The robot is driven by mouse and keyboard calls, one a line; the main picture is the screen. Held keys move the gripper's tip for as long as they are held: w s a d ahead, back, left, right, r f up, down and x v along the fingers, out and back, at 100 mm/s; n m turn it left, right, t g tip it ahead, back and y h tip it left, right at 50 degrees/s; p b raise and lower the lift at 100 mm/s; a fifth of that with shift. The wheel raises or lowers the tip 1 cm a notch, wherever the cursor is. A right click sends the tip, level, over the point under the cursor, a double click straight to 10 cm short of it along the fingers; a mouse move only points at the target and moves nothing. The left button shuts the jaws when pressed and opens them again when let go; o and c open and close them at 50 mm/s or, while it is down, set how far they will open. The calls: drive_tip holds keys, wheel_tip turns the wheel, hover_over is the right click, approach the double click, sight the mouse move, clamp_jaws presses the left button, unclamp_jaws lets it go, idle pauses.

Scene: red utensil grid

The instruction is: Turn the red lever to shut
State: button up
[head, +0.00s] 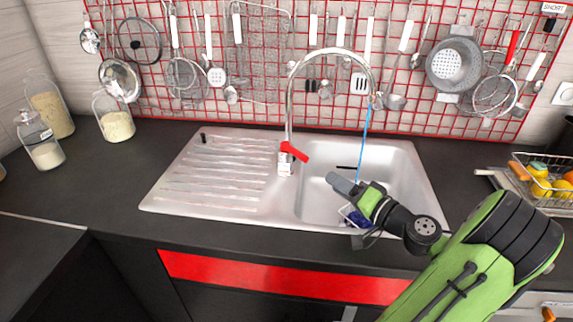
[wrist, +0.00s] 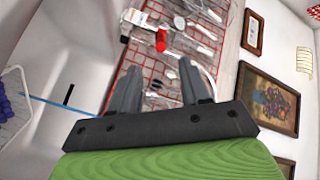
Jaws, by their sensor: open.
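The red lever (head: 294,152) sits on the base of the silver faucet (head: 290,100), slanting down to the right. It also shows in the wrist view (wrist: 161,41), beyond and between my fingertips. A thin blue stream (head: 363,145) runs from the spout down into the sink basin (head: 318,212). My gripper (head: 338,184) is over the basin, to the right of and nearer than the lever, apart from it. In the wrist view my gripper (wrist: 160,72) has its two fingers spread with nothing between them.
A red wire grid (head: 270,75) with hanging utensils covers the back wall. The ridged drainboard (head: 215,170) left of the faucet is clear. A blue item in a small holder (head: 352,215) sits at the basin's front. A wire fruit basket (head: 545,178) stands at the right, glass jars (head: 115,120) at the left.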

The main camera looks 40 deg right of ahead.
sight(288, 148)
drive_tip(key=shift+h, duration=0.3)
drive_tip(key=w, duration=0.5)
drive_tip(key=w+d, duration=0.1)
drive_tip(key=w, duration=0.4)
drive_tip(key=w+b, duration=0.1)
drive_tip(key=w, duration=0.4)
drive_tip(key=shift+w+d+r, duration=0.1)
drive_tip(key=shift+d, duration=0.3)
drive_tip(key=shift+c, duration=0.4)
clamp_jaws()
